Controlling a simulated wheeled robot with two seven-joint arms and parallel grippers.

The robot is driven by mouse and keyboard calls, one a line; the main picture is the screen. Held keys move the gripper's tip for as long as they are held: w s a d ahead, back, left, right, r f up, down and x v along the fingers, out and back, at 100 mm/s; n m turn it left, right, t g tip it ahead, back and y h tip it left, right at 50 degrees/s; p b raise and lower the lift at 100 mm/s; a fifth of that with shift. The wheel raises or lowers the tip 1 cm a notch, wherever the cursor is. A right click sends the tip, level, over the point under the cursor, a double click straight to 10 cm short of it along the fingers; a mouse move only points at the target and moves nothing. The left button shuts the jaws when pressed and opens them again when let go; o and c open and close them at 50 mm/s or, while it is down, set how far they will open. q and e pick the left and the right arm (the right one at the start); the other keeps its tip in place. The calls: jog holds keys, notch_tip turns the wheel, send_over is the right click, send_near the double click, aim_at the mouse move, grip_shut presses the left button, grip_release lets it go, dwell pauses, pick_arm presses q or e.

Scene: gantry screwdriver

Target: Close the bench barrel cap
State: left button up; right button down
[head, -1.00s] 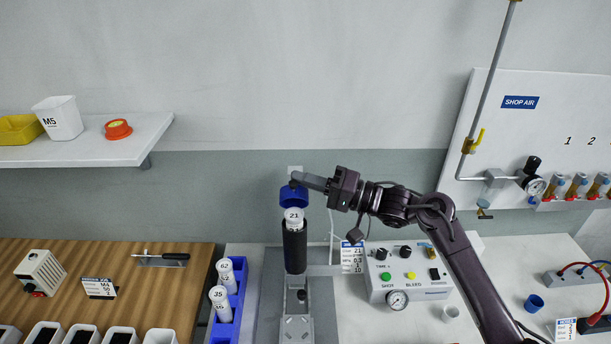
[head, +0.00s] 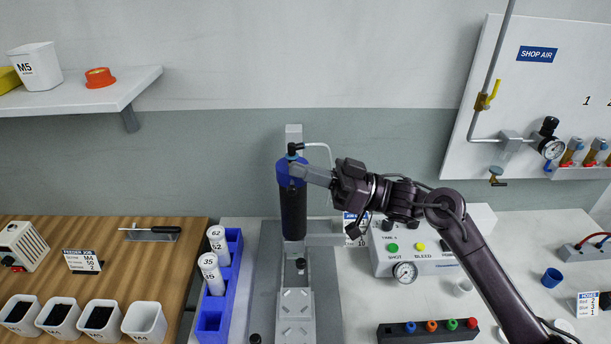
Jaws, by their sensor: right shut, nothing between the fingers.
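The black bench barrel (head: 293,215) stands upright in its stand. The blue barrel cap (head: 283,174) sits down over the barrel's top, with a black fitting and a pale air hose (head: 319,145) above it. The white "21" top of the barrel's contents is hidden by the cap. My right gripper (head: 299,171) is shut and empty, its fingers lying against the cap's right side and partly covering it. Whether the cap is locked cannot be seen. My left gripper is not in view.
A control box (head: 405,264) with a gauge stands to the right, partly behind my arm. A blue rack (head: 233,245) with labelled white cartridges stands on the left. A strip of coloured caps (head: 428,331) lies at the front right. A shelf (head: 95,92) projects at upper left.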

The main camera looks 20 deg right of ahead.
jog(key=shift+s+a+f+n+g+y+b, duration=0.1)
jog(key=shift+s+f+n+g+y+b, duration=0.1)
jog(key=shift+f+n+g+b, duration=0.5)
jog(key=shift+s+f+n+g+y+b, duration=0.1)
jog(key=shift+s+f+n+g+b, duration=0.15)
jog(key=shift+n+b, duration=0.75)
